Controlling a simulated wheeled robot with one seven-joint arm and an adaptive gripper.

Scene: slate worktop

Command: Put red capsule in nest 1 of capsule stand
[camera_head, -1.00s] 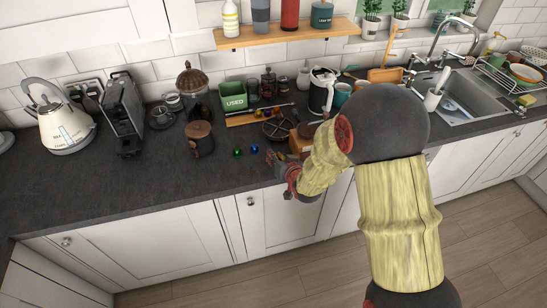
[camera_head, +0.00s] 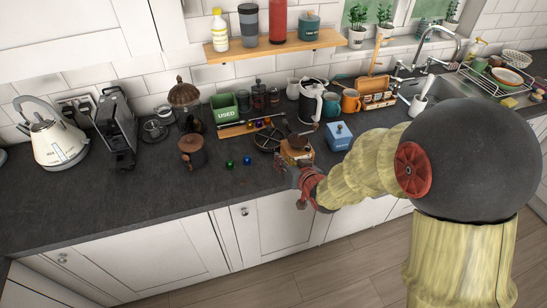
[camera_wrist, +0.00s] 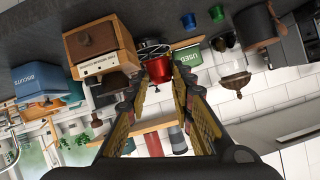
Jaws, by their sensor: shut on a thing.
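My gripper (camera_wrist: 160,82) is shut on the red capsule (camera_wrist: 159,70), which sits between the fingertips in the wrist view. In the head view my gripper (camera_head: 284,174) is near the worktop's front edge, in front of the wooden grinder; the capsule is too small to make out there. The capsule stand (camera_head: 234,131) is a long wooden bar at the back, before the green box. Several coloured capsules stand at its right part; its left part looks bare. I cannot read nest numbers. A blue capsule (camera_head: 247,160) and a green capsule (camera_head: 230,163) stand loose on the worktop.
The wooden grinder (camera_head: 297,150) and a dark round rack (camera_head: 267,140) stand between my gripper and the stand's right end. A brown lidded pot (camera_head: 191,152) is left, the green "USED" box (camera_head: 223,107) behind. The worktop front left is clear.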

